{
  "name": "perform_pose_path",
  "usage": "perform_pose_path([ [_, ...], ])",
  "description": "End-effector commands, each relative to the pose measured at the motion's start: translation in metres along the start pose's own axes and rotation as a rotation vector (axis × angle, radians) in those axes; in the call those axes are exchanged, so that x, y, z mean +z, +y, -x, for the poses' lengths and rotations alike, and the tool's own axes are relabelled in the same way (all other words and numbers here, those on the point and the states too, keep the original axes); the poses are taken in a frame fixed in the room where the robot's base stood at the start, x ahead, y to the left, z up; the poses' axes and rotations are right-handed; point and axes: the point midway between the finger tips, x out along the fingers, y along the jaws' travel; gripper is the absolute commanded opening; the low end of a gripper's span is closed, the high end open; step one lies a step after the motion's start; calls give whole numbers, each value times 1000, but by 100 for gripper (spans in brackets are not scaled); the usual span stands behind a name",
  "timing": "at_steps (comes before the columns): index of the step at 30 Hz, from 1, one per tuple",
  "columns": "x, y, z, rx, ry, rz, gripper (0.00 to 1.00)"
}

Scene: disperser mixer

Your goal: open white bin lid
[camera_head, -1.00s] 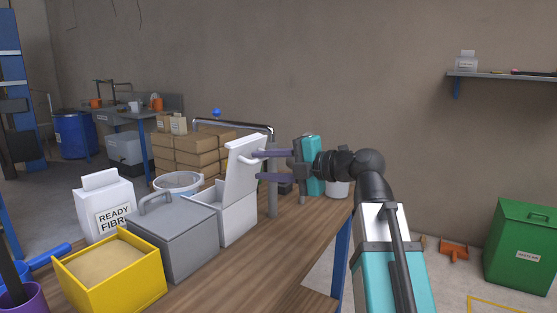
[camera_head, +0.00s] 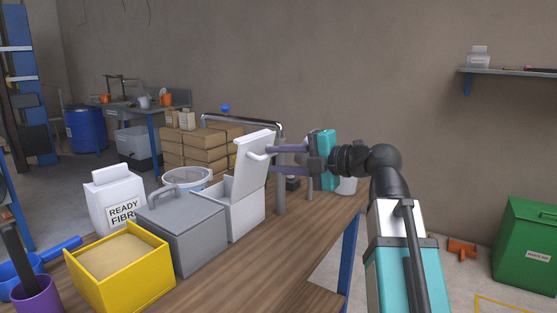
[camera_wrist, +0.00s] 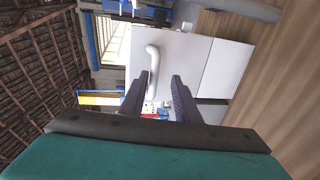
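The white bin (camera_head: 243,212) stands on the wooden bench with its lid (camera_head: 249,163) raised, nearly upright and leaning a little. The open inside of the bin shows below the lid. The lid's handle (camera_head: 256,156) faces my gripper (camera_head: 271,159). My gripper's two purple fingers are apart, with their tips close to the handle. In the wrist view the lid (camera_wrist: 190,60) and its curved handle (camera_wrist: 153,65) lie just ahead of my gripper (camera_wrist: 155,79). The handle lies between the finger lines; contact cannot be told.
A grey lidded bin (camera_head: 182,232) stands directly beside the white bin. A yellow box of sand-coloured material (camera_head: 122,290) and a white READY FIBRE container (camera_head: 112,200) are nearby. The bench's front right is bare.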

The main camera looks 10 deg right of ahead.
Motion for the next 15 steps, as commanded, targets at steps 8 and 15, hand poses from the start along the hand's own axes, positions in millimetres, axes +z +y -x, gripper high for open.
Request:
perform_pose_path([
  [8, 0, 0, 33, 0, -3, 1, 29],
  [15, 0, 0, 62, -1, -3, 0, 29],
])
